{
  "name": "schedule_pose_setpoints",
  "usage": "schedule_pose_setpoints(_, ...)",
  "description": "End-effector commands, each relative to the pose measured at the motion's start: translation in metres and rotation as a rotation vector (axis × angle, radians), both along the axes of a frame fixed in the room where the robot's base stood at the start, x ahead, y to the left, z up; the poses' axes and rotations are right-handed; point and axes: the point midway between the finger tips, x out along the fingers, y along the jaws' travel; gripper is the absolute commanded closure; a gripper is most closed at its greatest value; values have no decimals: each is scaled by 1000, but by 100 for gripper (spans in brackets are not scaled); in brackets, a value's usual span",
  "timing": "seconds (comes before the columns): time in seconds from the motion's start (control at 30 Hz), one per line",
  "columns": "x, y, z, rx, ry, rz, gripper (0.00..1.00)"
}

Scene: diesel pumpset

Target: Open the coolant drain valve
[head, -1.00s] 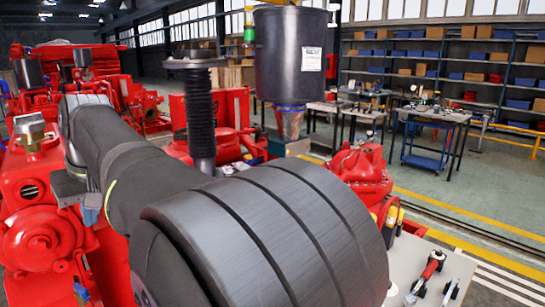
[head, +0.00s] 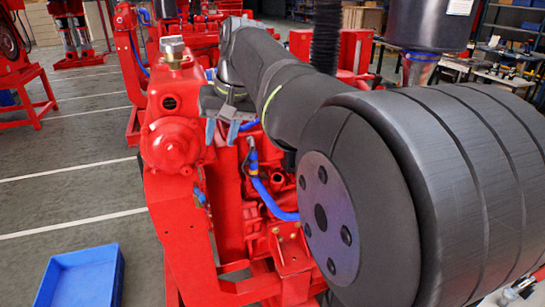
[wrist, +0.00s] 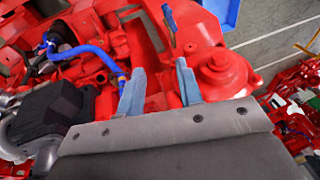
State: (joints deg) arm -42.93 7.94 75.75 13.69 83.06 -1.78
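My gripper (head: 222,134) is open and empty above the red engine, just right of a round red housing (head: 172,145). In the wrist view its two pale blue fingers (wrist: 160,68) stand apart, with red engine parts beyond them. A small part with a blue lever (head: 200,196), which looks like the drain valve, sits low on the engine's side below the gripper. A dark blue lever, apparently the same one, shows past the fingers in the wrist view (wrist: 170,18). I cannot tell the valve's position. The gripper is apart from it.
A blue tray (head: 82,277) lies on the floor at the lower left. A blue hose (head: 262,190) runs along the engine right of the gripper. The red frame (head: 185,240) stands below. My arm hides much of the right side.

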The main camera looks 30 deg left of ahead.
Motion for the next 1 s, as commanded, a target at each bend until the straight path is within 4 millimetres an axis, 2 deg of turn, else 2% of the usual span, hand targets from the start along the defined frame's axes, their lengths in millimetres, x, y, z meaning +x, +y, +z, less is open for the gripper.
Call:
schedule_pose_setpoints(0.03,6,-3,-23,-14,114,-70,67)
schedule_pose_setpoints(0.2,15,-15,-91,-58,629,-384,67)
schedule_pose_setpoints(0.3,23,-25,-119,-87,950,-566,67)
schedule_pose_setpoints(0.4,36,-38,-137,-116,1260,-722,67)
schedule_pose_setpoints(0.6,66,-65,-154,-148,1729,-893,67)
schedule_pose_setpoints(0.7,75,-74,-157,-155,1850,-922,67)
schedule_pose_setpoints(0.87,76,-74,-157,-160,1910,-934,67)
schedule_pose_setpoints(1.0,62,-60,-156,-161,1908,-931,67)
